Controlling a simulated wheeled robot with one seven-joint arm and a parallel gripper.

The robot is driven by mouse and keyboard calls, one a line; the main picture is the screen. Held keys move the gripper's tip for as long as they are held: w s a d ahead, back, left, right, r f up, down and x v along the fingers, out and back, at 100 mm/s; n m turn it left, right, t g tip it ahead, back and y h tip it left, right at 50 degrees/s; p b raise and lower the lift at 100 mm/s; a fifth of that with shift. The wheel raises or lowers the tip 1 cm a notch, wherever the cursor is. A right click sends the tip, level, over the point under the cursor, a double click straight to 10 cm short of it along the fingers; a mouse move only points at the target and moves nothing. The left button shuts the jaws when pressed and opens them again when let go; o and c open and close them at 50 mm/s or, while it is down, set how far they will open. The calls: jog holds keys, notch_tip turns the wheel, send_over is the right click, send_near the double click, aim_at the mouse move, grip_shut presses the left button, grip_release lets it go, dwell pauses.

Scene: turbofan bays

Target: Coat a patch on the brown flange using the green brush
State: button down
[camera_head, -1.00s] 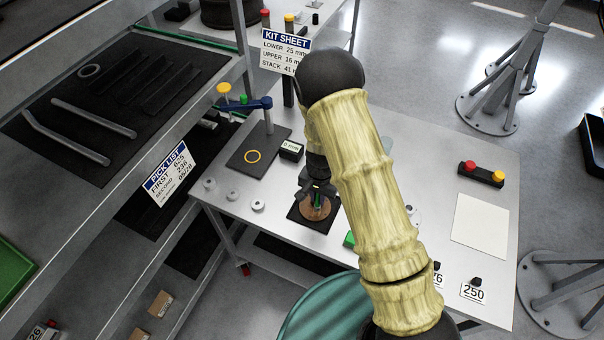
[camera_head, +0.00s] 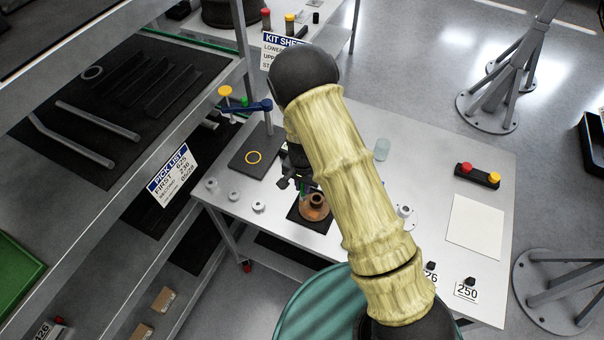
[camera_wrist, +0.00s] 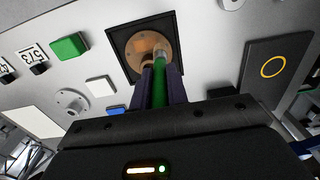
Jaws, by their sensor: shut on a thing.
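The brown flange (camera_head: 317,208) lies on a dark square pad (camera_head: 296,216) on the light table, left of my arm. In the wrist view the flange (camera_wrist: 133,47) shows a lighter orange area on its face. My gripper (camera_head: 297,183) is at the flange's upper left in the head view, shut on the green brush (camera_wrist: 159,88). The brush's pale tip (camera_wrist: 160,56) overlaps the flange's near edge in the wrist view; I cannot tell whether it touches. In the head view only a little of the green handle (camera_head: 303,189) shows.
A dark plate with a yellow ring (camera_head: 253,157) and a blue-armed post (camera_head: 260,106) stand left of the flange. Small round pieces (camera_head: 258,206) lie near the left table edge. A red-and-yellow button box (camera_head: 477,175) and white sheet (camera_head: 474,227) lie right. Shelving (camera_head: 190,115) borders the left.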

aim_at(302, 195)
notch_tip(302, 195, up, 2)
jog(key=shift+a+p, duration=0.15)
jog(key=shift+p, duration=0.35)
jog(key=shift+s+r+p, duration=0.1)
jog(key=shift+r+p, duration=0.65)
jog(key=shift+r, duration=0.3)
